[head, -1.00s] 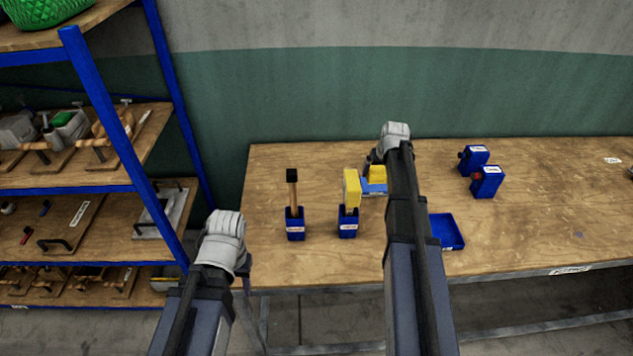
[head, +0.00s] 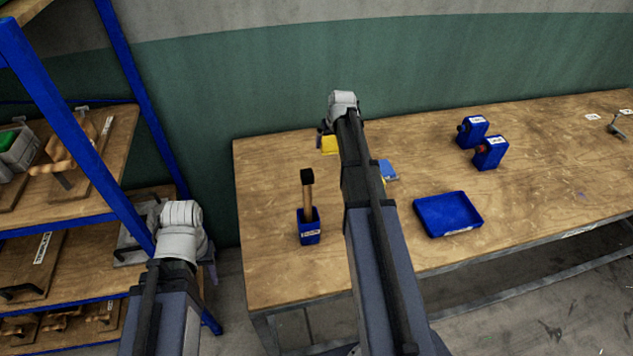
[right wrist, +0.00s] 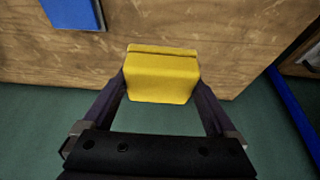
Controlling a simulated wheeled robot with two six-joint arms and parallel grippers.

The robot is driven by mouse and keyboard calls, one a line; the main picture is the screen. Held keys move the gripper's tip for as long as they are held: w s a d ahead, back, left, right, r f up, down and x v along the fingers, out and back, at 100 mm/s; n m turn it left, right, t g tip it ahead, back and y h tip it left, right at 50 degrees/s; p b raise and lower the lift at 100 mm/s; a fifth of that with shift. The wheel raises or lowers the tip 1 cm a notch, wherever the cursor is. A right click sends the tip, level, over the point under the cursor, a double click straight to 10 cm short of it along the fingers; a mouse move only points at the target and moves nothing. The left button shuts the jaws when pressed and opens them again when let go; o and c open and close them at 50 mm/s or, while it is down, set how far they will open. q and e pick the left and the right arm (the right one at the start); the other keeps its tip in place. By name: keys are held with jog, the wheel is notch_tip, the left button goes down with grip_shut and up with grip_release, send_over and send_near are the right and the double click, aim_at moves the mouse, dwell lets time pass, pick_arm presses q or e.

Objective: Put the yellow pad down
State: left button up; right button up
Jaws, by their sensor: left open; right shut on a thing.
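The yellow pad (head: 331,146) is a block near the back left of the wooden table in the head view. In the right wrist view, the yellow pad (right wrist: 162,78) sits between the two fingers of my right gripper (right wrist: 161,88), which is shut on it. The right gripper (head: 325,135) is partly hidden by its own arm in the head view. Whether the pad touches the table cannot be told. My left gripper (head: 211,268) is low beside the table's left edge, mostly hidden behind its wrist, and holds nothing visible.
A blue flat piece (head: 389,170) lies partly behind my right arm. A blue holder (head: 309,229) with a wooden-handled tool, a blue tray (head: 448,214) and two blue boxes (head: 490,152) stand on the table (head: 560,150). A blue-framed shelf (head: 130,80) is at left.

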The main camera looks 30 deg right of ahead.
jog(key=b, duration=0.5)
send_over(327, 179)
jog(key=s, duration=0.1)
notch_tip(327, 179, down, 5)
jog(key=shift+a+f+b, duration=0.2)
jog(key=shift+f+b, duration=0.15)
jog(key=shift+f, duration=0.4)
jog(key=shift+s, duration=0.1)
notch_tip(327, 179, down, 6)
jog(key=b, duration=0.6)
jog(key=shift+f, duration=0.1)
jog(key=shift+f, duration=0.15)
notch_tip(327, 179, down, 3)
jog(key=b, duration=0.4)
jog(key=shift+f, duration=0.2)
jog(key=shift+f, duration=0.2)
jog(key=o, duration=1)
jog(key=shift+c, duration=0.2)
